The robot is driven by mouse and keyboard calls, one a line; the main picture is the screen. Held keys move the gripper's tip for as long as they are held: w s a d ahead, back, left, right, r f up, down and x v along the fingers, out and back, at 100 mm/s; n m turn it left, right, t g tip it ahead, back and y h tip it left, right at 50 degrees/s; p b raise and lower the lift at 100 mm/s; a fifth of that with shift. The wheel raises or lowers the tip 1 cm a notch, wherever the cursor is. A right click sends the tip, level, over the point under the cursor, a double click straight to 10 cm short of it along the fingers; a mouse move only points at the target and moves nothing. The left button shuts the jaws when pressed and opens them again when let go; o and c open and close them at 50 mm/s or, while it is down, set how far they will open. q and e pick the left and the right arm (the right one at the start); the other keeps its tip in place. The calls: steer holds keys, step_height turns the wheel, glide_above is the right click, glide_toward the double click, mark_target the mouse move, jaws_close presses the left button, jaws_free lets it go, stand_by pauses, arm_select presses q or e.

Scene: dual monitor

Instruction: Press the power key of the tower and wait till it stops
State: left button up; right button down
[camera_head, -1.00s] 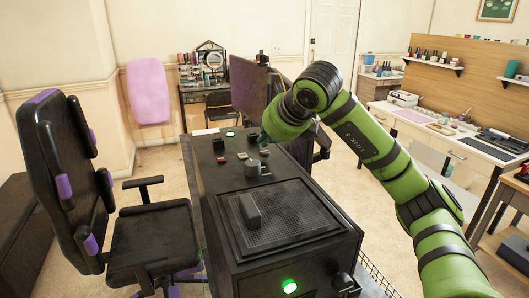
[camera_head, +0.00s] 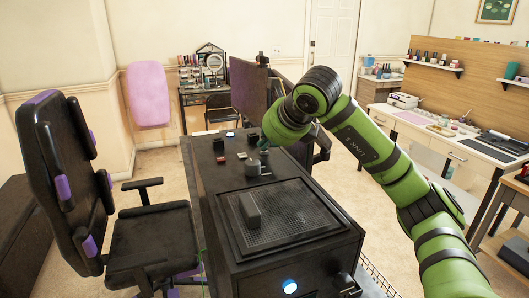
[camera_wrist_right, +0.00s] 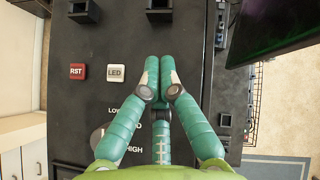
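The black tower (camera_head: 205,205) stands in the middle of the head view. A round lit spot (camera_head: 230,134) glows bluish at its far end, and a larger round light (camera_head: 289,286) glows bluish-white on its near face. I cannot tell which of them is the power key. The red RST key (camera_wrist_right: 77,71) and the white LED key (camera_wrist_right: 115,72) are on the top panel. My right gripper (camera_wrist_right: 160,62) has its teal fingers together and empty, over the panel just right of the LED key, apart from it. My left gripper is not in view.
A dark knob (camera_head: 252,169) and a mesh grille (camera_head: 290,215) are on the tower's top. A black monitor (camera_head: 250,85) stands behind it, to the right of the panel in the wrist view. A black and purple chair (camera_head: 150,240) is at the left.

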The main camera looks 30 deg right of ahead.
mark_target(267, 153)
steer(key=shift+f, duration=0.15)
steer(key=shift+r+p, duration=0.65)
steer(key=shift+r, duration=0.15)
step_height(267, 153, up, 5)
steer(key=p, duration=0.4)
steer(key=shift+r, duration=0.1)
stand_by(0.9)
